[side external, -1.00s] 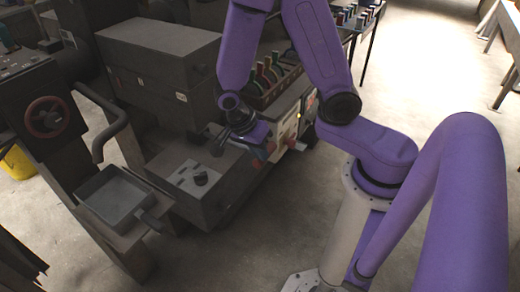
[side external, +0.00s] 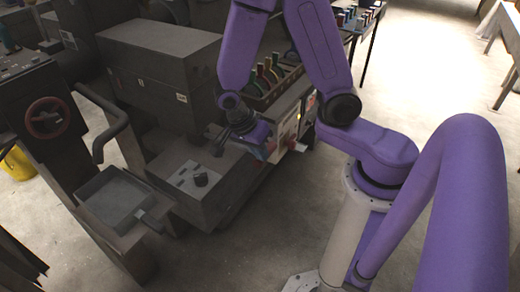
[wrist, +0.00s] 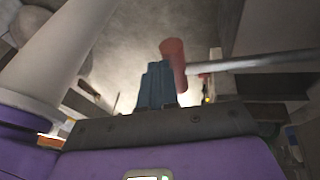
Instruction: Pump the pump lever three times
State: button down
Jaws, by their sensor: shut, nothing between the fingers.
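A lever with a red cylindrical grip (wrist: 173,60) on a grey rod (wrist: 250,63) shows in the wrist view. The red grip also shows small in the side view (side external: 297,146); I take it to be the pump lever. My gripper (wrist: 156,70) has blue fingers pressed together with nothing between them. In the wrist view the fingertips overlap the left side of the red grip; whether they touch it I cannot tell. In the side view my gripper (side external: 268,150) is by the front of the grey machine, left of the red grip.
A rack of coloured levers (side external: 270,75) is behind my gripper. At left are a red handwheel (side external: 46,117), a bent dark handle (side external: 110,133) and a shallow tray (side external: 92,210). Floor is clear at the front.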

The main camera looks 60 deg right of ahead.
notch_tip(320, 180, up, 27)
jog(key=w+a, duration=0.3)
jog(key=w, duration=0.6)
jog(key=f, duration=0.5)
jog(key=shift+s+d, duration=0.1)
jog(key=shift+d, duration=0.1)
jog(key=shift+f, duration=0.1)
jog(key=x, duration=1.9)
jog(key=shift+f, duration=0.25)
jog(key=s+f, duration=0.1)
jog(key=f, duration=0.2)
jog(key=shift+s, duration=0.4)
jog(key=shift+s+f, duration=0.3)
jog(key=shift+f, duration=0.1)
